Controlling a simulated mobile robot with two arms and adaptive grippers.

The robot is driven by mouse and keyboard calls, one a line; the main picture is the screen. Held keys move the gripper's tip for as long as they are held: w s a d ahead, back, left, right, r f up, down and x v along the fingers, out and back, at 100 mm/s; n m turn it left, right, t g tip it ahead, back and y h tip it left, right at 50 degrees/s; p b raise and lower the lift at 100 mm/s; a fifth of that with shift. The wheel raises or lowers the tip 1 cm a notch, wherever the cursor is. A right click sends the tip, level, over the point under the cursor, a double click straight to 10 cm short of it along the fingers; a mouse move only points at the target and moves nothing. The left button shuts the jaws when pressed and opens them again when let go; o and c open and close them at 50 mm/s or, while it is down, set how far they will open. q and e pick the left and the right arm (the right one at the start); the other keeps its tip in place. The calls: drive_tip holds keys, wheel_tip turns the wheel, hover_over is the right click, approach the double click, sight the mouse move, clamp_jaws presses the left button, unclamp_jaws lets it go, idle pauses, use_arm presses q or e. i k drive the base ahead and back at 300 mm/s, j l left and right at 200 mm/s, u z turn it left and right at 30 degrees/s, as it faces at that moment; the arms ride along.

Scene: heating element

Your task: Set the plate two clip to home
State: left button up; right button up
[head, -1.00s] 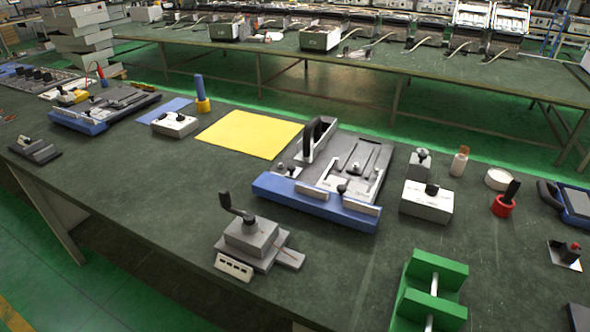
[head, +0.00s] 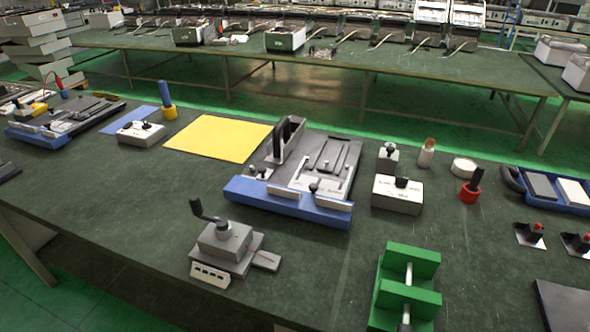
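A blue and grey fixture plate (head: 300,180) lies on the green workbench at the middle, with a black upright handle, grooves and small black-knobbed clips (head: 313,188) along its front. A similar blue and grey fixture (head: 65,120) lies at the far left. I cannot tell which fixture is plate two, nor clearly how its clip is set. Neither of my grippers shows in the head view.
The workbench (head: 130,210) also holds a grey vise-like device (head: 225,245), a green block fixture (head: 408,285), a white box (head: 398,194), a yellow sheet (head: 220,138) and a blue tray (head: 560,190). Bare bench lies left of the grey device. Another long table stands behind.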

sight(264, 173)
drive_tip(key=j+z, duration=0.35)
drive_tip(key=k+j+z, duration=0.15)
drive_tip(key=z, duration=0.25)
drive_tip(key=k+j+z, duration=0.15)
drive_tip(key=j+z, duration=0.2)
